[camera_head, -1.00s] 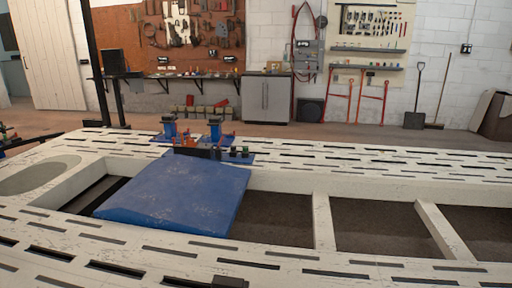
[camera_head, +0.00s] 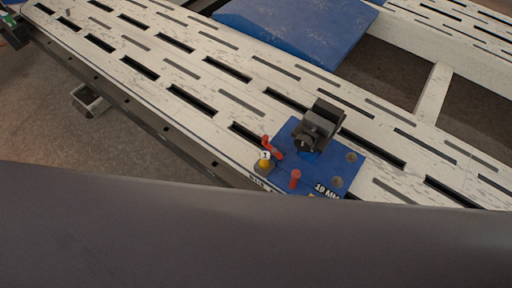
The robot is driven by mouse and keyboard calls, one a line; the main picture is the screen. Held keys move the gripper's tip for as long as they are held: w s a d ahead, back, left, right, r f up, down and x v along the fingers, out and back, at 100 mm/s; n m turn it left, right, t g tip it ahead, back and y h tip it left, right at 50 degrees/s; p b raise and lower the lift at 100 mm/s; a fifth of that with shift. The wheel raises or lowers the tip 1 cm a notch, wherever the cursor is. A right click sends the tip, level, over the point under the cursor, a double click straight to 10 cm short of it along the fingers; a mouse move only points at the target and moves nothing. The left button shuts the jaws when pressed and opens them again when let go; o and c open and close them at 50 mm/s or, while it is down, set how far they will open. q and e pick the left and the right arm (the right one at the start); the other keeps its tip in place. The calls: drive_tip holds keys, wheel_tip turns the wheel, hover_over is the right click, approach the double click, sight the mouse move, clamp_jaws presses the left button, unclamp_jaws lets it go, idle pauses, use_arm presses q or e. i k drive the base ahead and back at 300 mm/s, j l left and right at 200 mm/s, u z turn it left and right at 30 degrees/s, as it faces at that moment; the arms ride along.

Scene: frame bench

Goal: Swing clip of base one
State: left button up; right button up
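Base one is a blue plate (camera_head: 325,170) on the near edge of the slotted white bench, right of centre. It carries a black block-like clamp (camera_head: 320,125). A red lever-like part (camera_head: 273,148), which may be the clip, leans beside the tag. A red peg (camera_head: 295,179) stands near the front edge, by white lettering reading "19 MM". Neither of my grippers is in view. A large dark grey surface hides the bottom of the picture and the plate's front edge.
The slotted white bench top (camera_head: 215,45) runs diagonally across the view. A large blue panel (camera_head: 300,25) lies over its opening at the top. A dark item with some green (camera_head: 14,30) sits at the far left edge, unclear. A small metal box-like part (camera_head: 90,100) shows below the bench edge.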

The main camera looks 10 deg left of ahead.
sight(274, 151)
drive_tip(key=j+z, duration=0.9)
drive_tip(key=j, duration=0.15)
drive_tip(key=k+j+z, duration=0.15)
drive_tip(key=j+z, duration=0.3)
drive_tip(key=i+l+z, duration=0.15)
drive_tip(key=i, duration=0.25)
